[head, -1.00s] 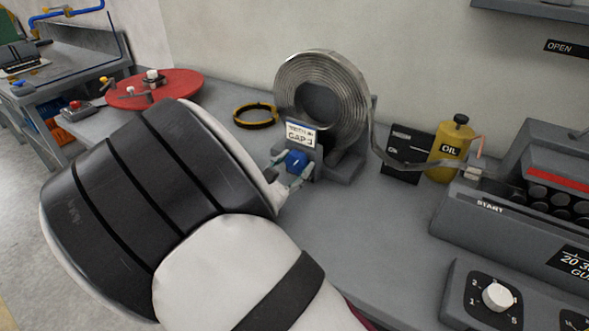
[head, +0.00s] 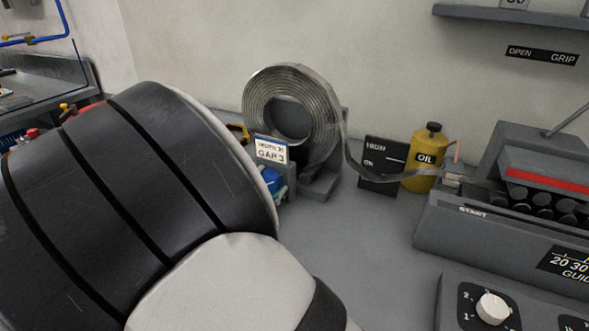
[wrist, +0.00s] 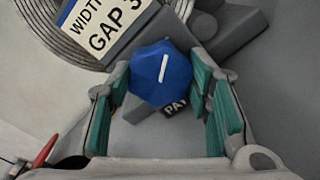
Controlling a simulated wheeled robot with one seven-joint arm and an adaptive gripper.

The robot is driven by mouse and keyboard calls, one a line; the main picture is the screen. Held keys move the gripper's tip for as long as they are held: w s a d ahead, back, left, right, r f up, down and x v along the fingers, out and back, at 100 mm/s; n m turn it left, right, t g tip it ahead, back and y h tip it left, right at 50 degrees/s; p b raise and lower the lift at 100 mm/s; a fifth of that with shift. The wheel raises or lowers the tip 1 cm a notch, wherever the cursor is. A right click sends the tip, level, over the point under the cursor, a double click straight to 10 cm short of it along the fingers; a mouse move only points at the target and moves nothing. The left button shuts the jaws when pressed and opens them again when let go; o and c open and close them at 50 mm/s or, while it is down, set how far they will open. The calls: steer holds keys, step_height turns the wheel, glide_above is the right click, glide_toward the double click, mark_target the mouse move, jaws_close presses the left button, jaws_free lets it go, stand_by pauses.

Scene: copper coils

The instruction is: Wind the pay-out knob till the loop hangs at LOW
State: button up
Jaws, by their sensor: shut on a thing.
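The blue pay-out knob (wrist: 160,72) fills the space between the green pads of my gripper (wrist: 165,88) in the wrist view; my gripper is shut on it. The knob's white pointer line stands nearly upright, leaning slightly right. In the head view the knob (head: 271,184) shows partly behind my wrist. The metal coil (head: 260,112) stands upright on its stand. Its strip loop (head: 368,173) sags to the right, crossing the dark gauge board (head: 383,150) below the OK mark. A LOW mark cannot be made out.
A yellow oil can (head: 422,172) stands just right of the gauge board. The grey roller machine (head: 500,233) takes the strip's right end. A white dial (head: 493,308) is at the front right.

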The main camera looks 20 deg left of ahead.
steer(key=shift+f, duration=0.1)
steer(key=o, duration=1.1)
steer(key=shift+o, duration=0.2)
steer(key=s, duration=0.8)
steer(key=s+a, duration=0.1)
steer(key=s, duration=0.3)
